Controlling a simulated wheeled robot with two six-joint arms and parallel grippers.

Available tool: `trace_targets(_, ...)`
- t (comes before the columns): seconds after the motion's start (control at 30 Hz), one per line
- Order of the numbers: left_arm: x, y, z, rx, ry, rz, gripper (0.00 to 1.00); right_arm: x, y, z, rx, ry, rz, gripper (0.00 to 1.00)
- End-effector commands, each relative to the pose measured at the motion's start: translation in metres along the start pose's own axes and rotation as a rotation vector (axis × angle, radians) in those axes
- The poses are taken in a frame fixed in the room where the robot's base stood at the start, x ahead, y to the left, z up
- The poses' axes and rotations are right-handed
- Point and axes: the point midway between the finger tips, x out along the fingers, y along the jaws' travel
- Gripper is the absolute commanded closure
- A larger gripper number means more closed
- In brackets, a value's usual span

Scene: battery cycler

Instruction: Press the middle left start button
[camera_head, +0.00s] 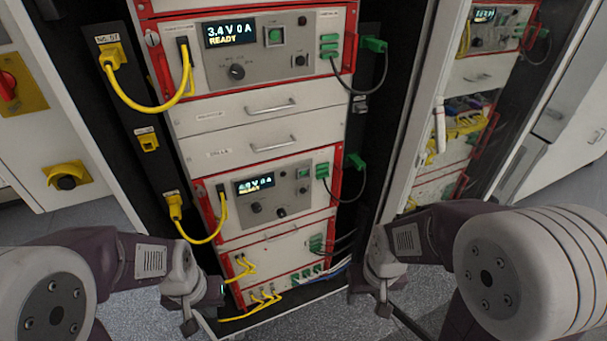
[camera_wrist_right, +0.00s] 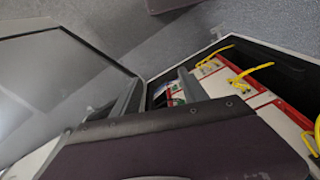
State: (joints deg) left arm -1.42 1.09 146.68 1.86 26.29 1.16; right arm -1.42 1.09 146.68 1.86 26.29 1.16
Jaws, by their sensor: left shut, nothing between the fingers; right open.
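The left rack holds stacked cycler units. The upper unit (camera_head: 240,72) shows "3.4 V 0 A READY" on its display (camera_head: 230,33), with a square green button (camera_head: 275,36) to its right. The lower unit (camera_head: 275,195) has a similar lit display (camera_head: 254,184) and a small green button (camera_head: 281,212). I cannot tell which unit counts as the middle one. My left gripper (camera_head: 205,300) is shut and empty, low at the rack's left front, below both buttons. My right gripper (camera_head: 378,297) is low at the rack's right; its spread fingers (camera_wrist_right: 160,92) show in the right wrist view.
Yellow cables (camera_head: 150,108) loop at the rack's left, and green plugs (camera_head: 374,45) with dark cables stick out at its right. Drawer handles (camera_head: 271,107) lie between the units. A second rack (camera_head: 465,120) stands at right. A panel with a red knob (camera_head: 8,86) is at left.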

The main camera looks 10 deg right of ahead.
Motion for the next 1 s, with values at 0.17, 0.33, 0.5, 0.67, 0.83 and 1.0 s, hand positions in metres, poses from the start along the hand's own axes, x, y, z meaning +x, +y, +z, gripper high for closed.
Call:
trace_targets(0.17, 0.000, 0.000, 0.000, 0.000, 0.000, 0.000, 1.00, 0.000, 0.000, 0.000, 0.005, 0.000, 0.000, 0.65)
trace_targets(0.33, 0.000, 0.000, 0.000, 0.000, 0.000, 0.000, 1.00, -0.002, 0.000, -0.026, 0.220, 0.105, -0.010, 1.00)
trace_targets(0.5, 0.001, 0.000, 0.000, 0.000, 0.000, 0.000, 1.00, -0.029, -0.004, -0.125, 0.636, 0.489, -0.182, 1.00)
trace_targets(0.67, 0.011, 0.000, 0.001, 0.000, 0.000, 0.000, 1.00, -0.068, -0.029, -0.207, 0.944, 0.737, -0.588, 1.00)
trace_targets(0.83, 0.024, -0.001, 0.003, 0.000, 0.000, 0.000, 1.00, -0.089, -0.061, -0.246, 1.077, 0.753, -1.009, 1.00)
trace_targets(1.0, 0.035, -0.001, 0.004, 0.000, 0.000, 0.000, 1.00, -0.051, -0.062, -0.247, 1.085, 0.704, -1.026, 1.00)
